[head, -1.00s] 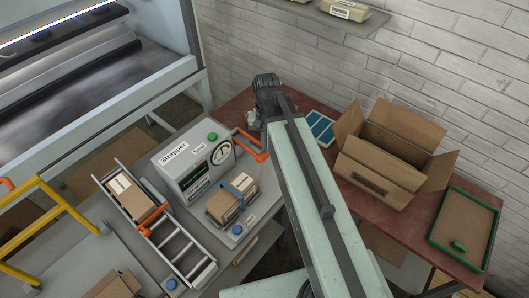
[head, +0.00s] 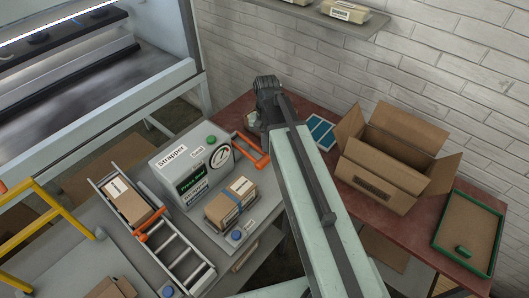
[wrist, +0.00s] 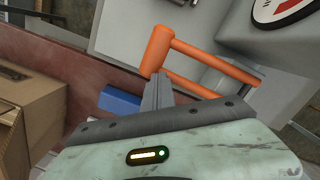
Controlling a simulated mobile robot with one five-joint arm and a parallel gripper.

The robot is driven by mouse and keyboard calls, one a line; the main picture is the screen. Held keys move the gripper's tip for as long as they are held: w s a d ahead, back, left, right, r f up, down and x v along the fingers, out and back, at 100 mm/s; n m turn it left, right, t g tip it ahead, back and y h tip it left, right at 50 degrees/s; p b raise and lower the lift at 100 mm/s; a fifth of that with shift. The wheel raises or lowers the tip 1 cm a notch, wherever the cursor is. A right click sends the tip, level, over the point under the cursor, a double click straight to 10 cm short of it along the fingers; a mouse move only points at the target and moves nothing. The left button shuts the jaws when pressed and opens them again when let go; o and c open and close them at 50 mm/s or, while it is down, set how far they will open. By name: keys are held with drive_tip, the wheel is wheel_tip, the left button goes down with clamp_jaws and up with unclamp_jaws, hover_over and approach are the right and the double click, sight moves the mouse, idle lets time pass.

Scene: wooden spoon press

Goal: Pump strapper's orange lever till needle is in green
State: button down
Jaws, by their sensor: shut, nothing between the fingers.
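The grey strapper (head: 180,158) stands on the bench left of my arm in the head view. Its round white gauge (head: 221,155) faces forward; part of it shows in the wrist view (wrist: 284,8). The needle is too small or cut off to read against a green zone. The orange lever (head: 249,156) sticks out at the strapper's right side. In the wrist view the lever's orange crossbar (wrist: 158,50) lies just beyond my gripper (wrist: 158,88). My gripper's fingers are shut and empty, close under the lever; I cannot tell if they touch it.
A strapped carton (head: 231,202) sits in front of the strapper. A roller conveyor (head: 180,252) with another carton (head: 128,203) is at left. An open cardboard box (head: 385,170) and green-rimmed tray (head: 470,230) stand on the red table at right. The wall is behind.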

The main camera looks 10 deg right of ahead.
drive_tip(key=shift+r, duration=0.1)
wheel_tip(320, 180, up, 8)
drive_tip(key=p, duration=0.7)
drive_tip(key=shift+w+f+p, duration=0.2)
drive_tip(key=shift+w+p, duration=0.15)
drive_tip(key=shift+d, duration=0.1)
idle(0.5)
drive_tip(key=s+a+n+t, duration=0.1)
drive_tip(key=s+n, duration=0.2)
drive_tip(key=s, duration=0.4)
drive_tip(key=shift+n, duration=0.3)
